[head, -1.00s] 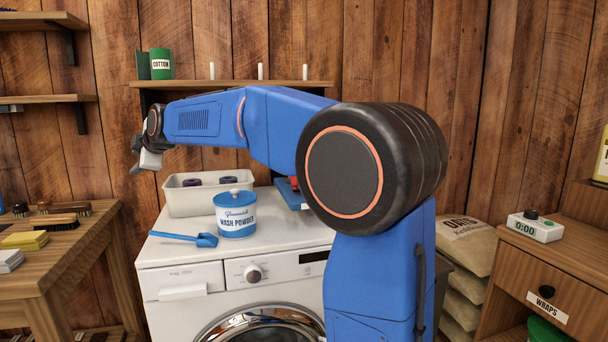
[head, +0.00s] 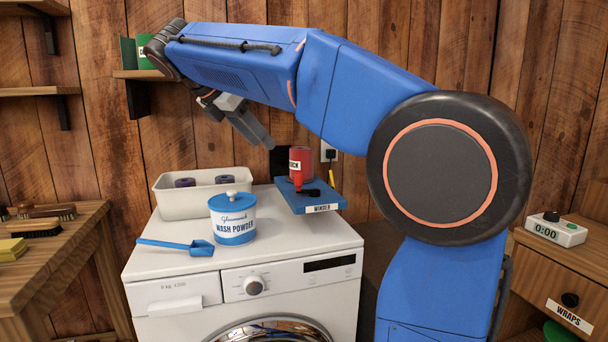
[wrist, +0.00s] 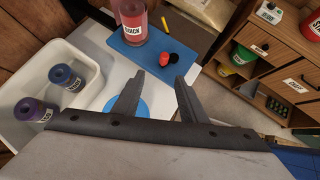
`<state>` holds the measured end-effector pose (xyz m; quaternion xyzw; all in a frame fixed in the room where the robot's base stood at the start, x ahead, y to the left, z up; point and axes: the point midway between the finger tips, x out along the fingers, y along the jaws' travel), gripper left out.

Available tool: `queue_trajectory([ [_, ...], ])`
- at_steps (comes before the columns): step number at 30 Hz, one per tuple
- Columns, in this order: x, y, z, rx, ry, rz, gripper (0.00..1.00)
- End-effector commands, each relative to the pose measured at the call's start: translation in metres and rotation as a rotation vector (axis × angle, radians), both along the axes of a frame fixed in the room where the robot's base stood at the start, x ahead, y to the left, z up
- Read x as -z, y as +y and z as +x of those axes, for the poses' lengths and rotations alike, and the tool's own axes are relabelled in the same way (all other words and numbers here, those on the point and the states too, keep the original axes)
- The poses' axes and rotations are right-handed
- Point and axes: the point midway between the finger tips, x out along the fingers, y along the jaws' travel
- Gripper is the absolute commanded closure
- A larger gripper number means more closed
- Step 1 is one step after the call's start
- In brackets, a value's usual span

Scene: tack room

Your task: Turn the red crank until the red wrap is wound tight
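The winder (head: 325,202) is a blue board labelled WINDER at the back right of the washer top. On it stands the upright red wrap (head: 303,161), a cylinder with a partly readable white label. The red crank (head: 298,184), with a black part beside it, sits at its front. In the wrist view the wrap (wrist: 130,22) is at the top, the crank (wrist: 165,58) just below and right of it. My gripper (head: 252,128) is above and left of the winder. The wrist view shows its two fingers (wrist: 159,80) apart, with nothing held between them, short of the crank.
A wash powder tin (head: 233,221) and a blue scoop (head: 188,246) are on the washer top (head: 285,240). A wall shelf (head: 145,75) is behind my wrist. A drawer cabinet (head: 580,270) stands right.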

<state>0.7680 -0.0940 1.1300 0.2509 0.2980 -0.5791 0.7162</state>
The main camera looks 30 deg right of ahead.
Motion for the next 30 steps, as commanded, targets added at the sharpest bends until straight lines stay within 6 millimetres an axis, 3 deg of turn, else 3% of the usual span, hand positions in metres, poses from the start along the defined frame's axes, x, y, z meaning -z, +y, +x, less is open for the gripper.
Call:
queue_trajectory([
  [8, 0.006, -0.015, -0.005, 0.020, 0.013, -0.020, 0.62],
  [30, 0.097, -0.103, 0.012, 0.018, 0.012, -0.018, 0.62],
])
